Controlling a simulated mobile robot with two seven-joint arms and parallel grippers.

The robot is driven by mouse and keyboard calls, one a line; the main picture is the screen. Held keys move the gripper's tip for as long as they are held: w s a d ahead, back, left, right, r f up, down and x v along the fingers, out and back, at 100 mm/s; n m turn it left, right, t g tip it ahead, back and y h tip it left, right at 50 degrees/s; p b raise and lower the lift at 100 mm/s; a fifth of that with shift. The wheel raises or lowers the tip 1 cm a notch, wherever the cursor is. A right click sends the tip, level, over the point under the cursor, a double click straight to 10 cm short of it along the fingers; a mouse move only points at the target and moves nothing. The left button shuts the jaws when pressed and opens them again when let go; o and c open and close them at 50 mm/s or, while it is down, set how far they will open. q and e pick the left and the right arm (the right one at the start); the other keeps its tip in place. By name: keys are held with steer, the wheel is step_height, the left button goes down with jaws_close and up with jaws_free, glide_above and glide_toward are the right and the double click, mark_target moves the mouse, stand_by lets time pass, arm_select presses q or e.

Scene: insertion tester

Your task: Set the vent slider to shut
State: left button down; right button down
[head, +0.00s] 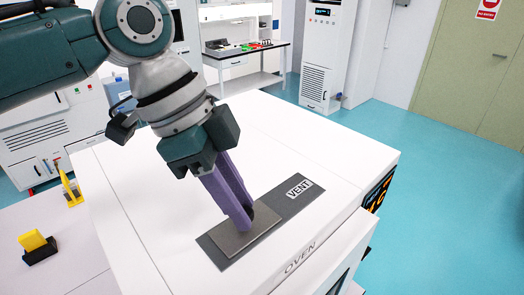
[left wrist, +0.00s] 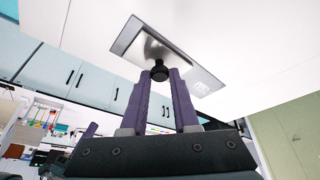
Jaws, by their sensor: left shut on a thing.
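The oven vent is a dark grey strip (head: 310,190) on the white oven top, with a lighter metal slider plate (head: 241,240) at its near-left end and a VENT label (head: 299,188) at its other end. My left gripper (head: 247,214) reaches down to the slider with its purple fingers shut on its black knob (left wrist: 160,70). In the head view the fingers hide most of the knob. In the left wrist view the knob sits between the two fingertips (left wrist: 160,77), against the metal plate (left wrist: 158,46). My right gripper is not in view.
The oven's white top (head: 150,240) is otherwise clear around the vent. Yellow pieces in holders (head: 34,241) stand on a lower surface at the left. A lab bench (head: 245,55) stands at the back, and open blue floor (head: 450,200) lies to the right.

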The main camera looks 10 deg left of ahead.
arm_select(q)
steer(key=shift+w, duration=0.2)
steer(key=c, duration=0.7)
jaws_free()
steer(key=shift+d, duration=0.1)
steer(key=shift+o, duration=0.2)
steer(key=shift+r, duration=0.1)
steer(key=shift+a+r+b, duration=0.25)
steer(key=shift+r+b, duration=0.05)
steer(key=shift+b, duration=0.05)
steer(key=b+v, duration=0.3)
steer(key=v, duration=0.6)
steer(key=shift+s+d, duration=0.1)
steer(key=shift+s, duration=0.15)
